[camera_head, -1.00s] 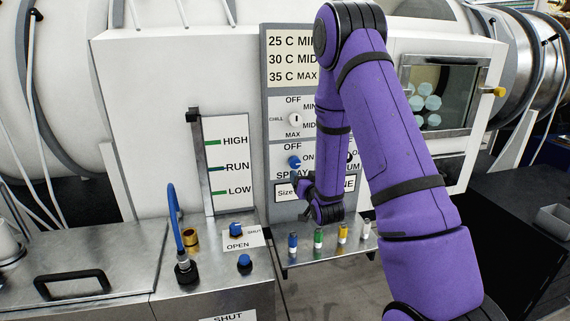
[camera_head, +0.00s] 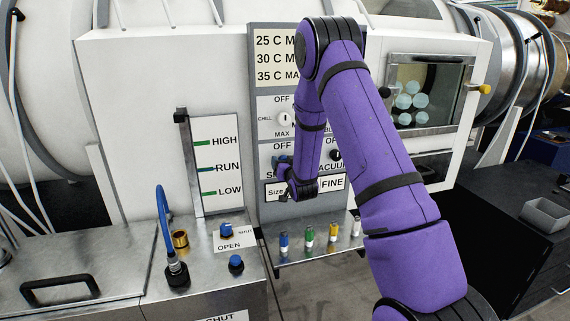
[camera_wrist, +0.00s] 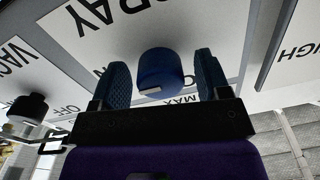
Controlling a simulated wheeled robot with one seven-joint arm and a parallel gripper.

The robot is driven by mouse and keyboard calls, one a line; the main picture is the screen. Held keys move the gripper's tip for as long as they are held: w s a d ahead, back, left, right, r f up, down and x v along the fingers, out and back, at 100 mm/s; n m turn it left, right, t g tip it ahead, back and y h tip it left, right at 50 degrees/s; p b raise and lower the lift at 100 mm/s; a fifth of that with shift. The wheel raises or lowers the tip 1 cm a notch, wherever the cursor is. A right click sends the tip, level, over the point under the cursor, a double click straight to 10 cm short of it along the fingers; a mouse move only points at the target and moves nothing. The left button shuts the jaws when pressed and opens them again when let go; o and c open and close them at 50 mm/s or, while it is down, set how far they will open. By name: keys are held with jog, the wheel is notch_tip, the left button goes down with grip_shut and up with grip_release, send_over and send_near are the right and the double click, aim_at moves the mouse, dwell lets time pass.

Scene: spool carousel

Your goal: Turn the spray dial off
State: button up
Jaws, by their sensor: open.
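The blue spray dial (camera_wrist: 160,72) sits on the panel between the two blue textured fingers of my gripper (camera_wrist: 162,80) in the wrist view, which shows the panel upside down. A finger stands on each side of the dial, and a narrow gap shows on both sides. The gripper is open. A short white mark shows on the dial's edge. In the head view my gripper (camera_head: 283,165) is at the SPRAY row of the control panel (camera_head: 262,205) and hides most of the dial and its labels.
The black vacuum knob (camera_head: 336,155) is right of the spray dial; it also shows in the wrist view (camera_wrist: 28,109). The chill knob (camera_head: 285,118) is above. A shelf with several coloured vials (camera_head: 308,237) lies below. A blue valve knob (camera_head: 226,229) is at lower left.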

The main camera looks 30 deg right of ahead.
jog(key=c, duration=0.9)
jog(key=shift+c, duration=0.2)
jog(key=shift+n, duration=0.3)
jog(key=n, duration=0.9)
jog(key=shift+a, duration=0.1)
jog(key=n, duration=0.4)
jog(key=shift+n, duration=2)
